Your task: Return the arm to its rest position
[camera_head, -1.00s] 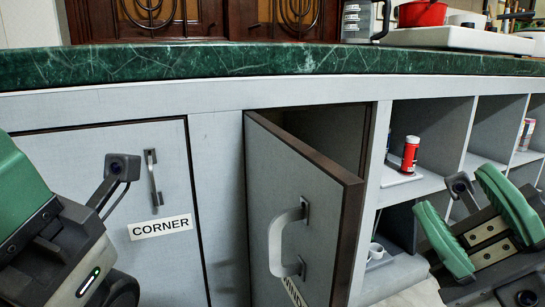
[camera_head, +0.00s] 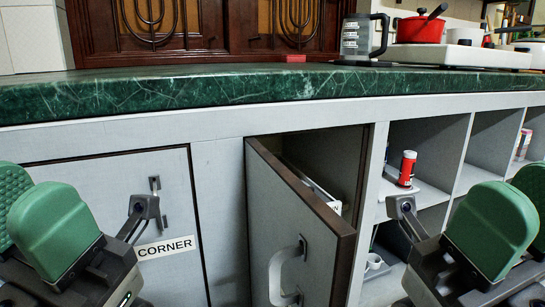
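My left gripper (camera_head: 40,222) is at the lower left, in front of the left cabinet door (camera_head: 105,190) with the CORNER label. Its two green fingers are apart, with nothing seen between them. My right gripper (camera_head: 508,215) is at the lower right, in front of the open shelves. Its green fingers are spread apart and I see nothing held, though the far finger is cut off by the picture edge. Both grippers point upward and are clear of the cabinet door handles.
The middle cabinet door (camera_head: 300,225) stands partly open toward me, its handle (camera_head: 285,270) facing out. A red bottle (camera_head: 407,168) stands on a shelf. A clear pitcher (camera_head: 362,38) and a red pot (camera_head: 420,29) are at the back of the green counter (camera_head: 200,92).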

